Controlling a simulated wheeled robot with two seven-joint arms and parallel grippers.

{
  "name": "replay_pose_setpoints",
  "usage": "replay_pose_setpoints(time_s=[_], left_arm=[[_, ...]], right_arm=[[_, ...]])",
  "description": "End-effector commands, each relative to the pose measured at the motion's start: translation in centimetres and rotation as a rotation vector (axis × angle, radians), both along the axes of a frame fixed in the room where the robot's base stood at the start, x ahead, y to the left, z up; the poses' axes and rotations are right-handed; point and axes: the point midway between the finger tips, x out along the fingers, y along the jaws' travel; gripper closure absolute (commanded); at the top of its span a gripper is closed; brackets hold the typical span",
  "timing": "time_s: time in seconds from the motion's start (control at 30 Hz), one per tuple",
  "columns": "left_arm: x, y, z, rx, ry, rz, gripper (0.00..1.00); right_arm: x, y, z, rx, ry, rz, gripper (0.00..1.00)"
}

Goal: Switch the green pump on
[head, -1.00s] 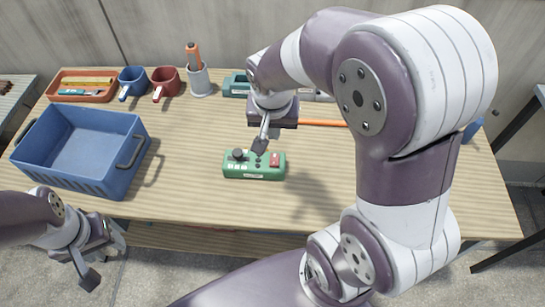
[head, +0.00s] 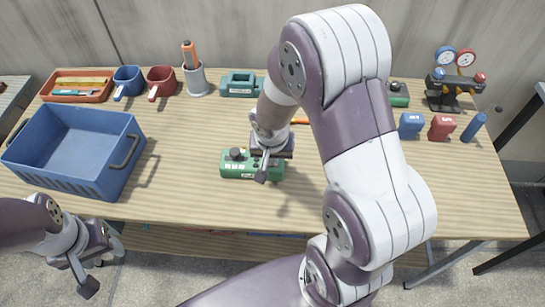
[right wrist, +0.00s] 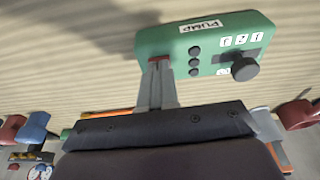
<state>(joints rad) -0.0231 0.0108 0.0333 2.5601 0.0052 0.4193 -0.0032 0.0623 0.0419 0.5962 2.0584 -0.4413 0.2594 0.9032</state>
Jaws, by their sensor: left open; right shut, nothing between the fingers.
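The green pump box (head: 232,168) lies on the wooden table, left of its middle. It has a black knob (head: 236,153), small dark buttons and a label. In the right wrist view the pump box (right wrist: 255,28) shows its "PUMP" label, the knob (right wrist: 244,66) and three buttons. My right gripper (head: 262,178) is shut and empty, pointing down over the box's right part. In the wrist view its tips (right wrist: 158,66) are at a sliver of the red switch (right wrist: 158,59), mostly hidden behind them; I cannot tell if they touch. My left gripper (head: 86,272) is open and empty before the table's front edge.
A blue crate (head: 70,178) stands at the left. An orange tray, two mugs, a cup (head: 196,80) and a teal case (head: 238,86) line the back. Gauges (head: 456,78) and small coloured items stand at the back right. My right arm covers much of the table's right side.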

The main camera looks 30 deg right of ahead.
Motion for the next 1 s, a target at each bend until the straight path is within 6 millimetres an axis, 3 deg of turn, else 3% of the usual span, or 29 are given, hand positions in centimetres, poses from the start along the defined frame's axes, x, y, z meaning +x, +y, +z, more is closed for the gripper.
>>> replay_pose_setpoints(time_s=[0.23, 0.4, 1.0], left_arm=[[0.0, 0.0, 0.0, 0.0, 0.0, 0.0, 0.44], [0.0, 0.0, -1.6, 0.0, 0.001, 0.0, 0.44], [0.0, 0.0, 0.2, 0.0, 0.0, 0.0, 0.44]], right_arm=[[0.0, 0.0, 0.0, 0.0, 0.0, 0.0, 1.0], [-0.1, 0.1, -1.1, 0.0, -0.002, -0.002, 1.0], [1.0, -0.6, 0.2, 0.0, 0.0, -0.001, 1.0]])
